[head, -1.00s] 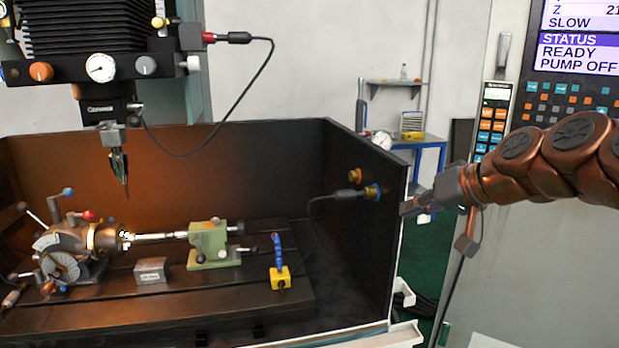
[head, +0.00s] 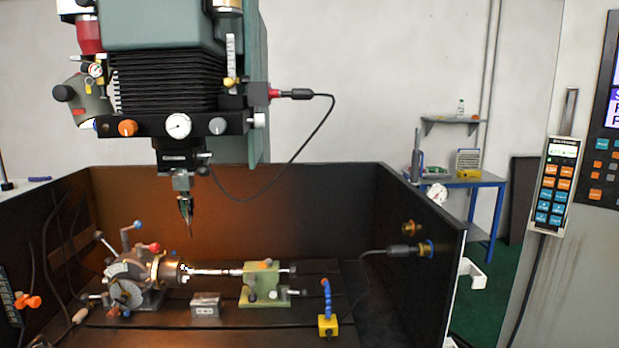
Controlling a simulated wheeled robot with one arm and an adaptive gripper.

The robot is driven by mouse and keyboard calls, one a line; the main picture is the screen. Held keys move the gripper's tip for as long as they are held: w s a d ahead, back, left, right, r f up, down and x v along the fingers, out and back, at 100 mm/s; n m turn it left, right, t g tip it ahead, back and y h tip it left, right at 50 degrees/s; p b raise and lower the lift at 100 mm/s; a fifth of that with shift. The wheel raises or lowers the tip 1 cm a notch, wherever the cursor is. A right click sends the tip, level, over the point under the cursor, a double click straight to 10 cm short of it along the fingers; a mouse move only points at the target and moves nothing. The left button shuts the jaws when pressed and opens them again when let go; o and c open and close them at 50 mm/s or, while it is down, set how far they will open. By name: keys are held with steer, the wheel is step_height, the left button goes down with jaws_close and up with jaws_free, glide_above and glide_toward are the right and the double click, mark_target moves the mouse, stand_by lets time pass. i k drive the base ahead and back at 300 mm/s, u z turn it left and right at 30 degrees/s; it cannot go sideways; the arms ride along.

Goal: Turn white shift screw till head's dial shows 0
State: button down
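The milling head carries a dark bar with a small round white dial (head: 178,125); its reading is too small to tell. To its right are a pale grey knob (head: 218,126) and, at the bar's end, a white knob (head: 260,121). I cannot tell which, if either, is the white shift screw. The indexing head (head: 150,272) stands at the lower left on the machine bed and has white graduated discs (head: 126,293), also too small to read. My gripper is not in view.
A green tailstock (head: 263,285), a metal block (head: 206,305) and a yellow base with a blue hose (head: 328,324) sit on the bed. A pointed tool (head: 186,212) hangs above. The enclosure's right wall (head: 425,225) stands beside a handheld keypad (head: 555,185).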

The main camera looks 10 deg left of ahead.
mark_target(258, 120)
steer(key=u, duration=1.25)
